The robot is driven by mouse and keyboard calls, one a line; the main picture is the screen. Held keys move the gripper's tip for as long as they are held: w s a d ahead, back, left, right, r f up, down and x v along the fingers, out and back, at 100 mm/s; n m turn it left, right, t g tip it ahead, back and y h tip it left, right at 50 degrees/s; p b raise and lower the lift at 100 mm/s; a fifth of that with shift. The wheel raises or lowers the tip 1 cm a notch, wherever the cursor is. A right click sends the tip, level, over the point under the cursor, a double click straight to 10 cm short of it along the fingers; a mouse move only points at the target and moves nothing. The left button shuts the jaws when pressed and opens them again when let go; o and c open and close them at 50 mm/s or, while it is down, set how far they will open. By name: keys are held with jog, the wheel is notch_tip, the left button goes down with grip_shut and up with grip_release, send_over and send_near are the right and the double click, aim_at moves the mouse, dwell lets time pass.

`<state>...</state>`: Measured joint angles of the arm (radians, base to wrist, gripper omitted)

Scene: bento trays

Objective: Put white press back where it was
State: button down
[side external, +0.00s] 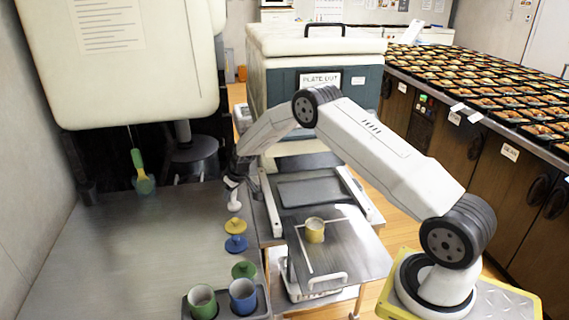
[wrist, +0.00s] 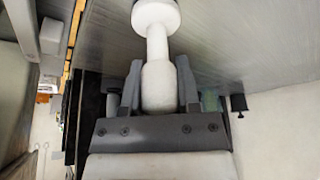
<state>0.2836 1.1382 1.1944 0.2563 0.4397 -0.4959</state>
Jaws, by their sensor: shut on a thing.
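The white press (side external: 233,204) has a rounded handle, a thin neck and a flat round end. My gripper (side external: 237,172) is shut on its handle, at the right edge of the metal counter. In the wrist view the press (wrist: 156,48) stands between the two fingers (wrist: 159,82), its round end pointing away from my gripper. In the side view it hangs roughly upright, just beyond the yellow press (side external: 235,225). I cannot tell whether its end touches the counter (side external: 130,250).
The blue press (side external: 236,244) and green press (side external: 244,269) continue the row toward the camera. A dark holder (side external: 262,300) carries a green cup (side external: 202,302) and a blue cup (side external: 243,296). A yellow cup (side external: 315,230) stands on the metal plate at right. A green-handled tool (side external: 142,172) hangs behind.

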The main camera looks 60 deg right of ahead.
jog(key=shift+c, duration=1.6)
grip_release()
jog(key=shift+f, duration=0.15)
jog(key=v, duration=1.2)
jog(key=shift+r, duration=0.25)
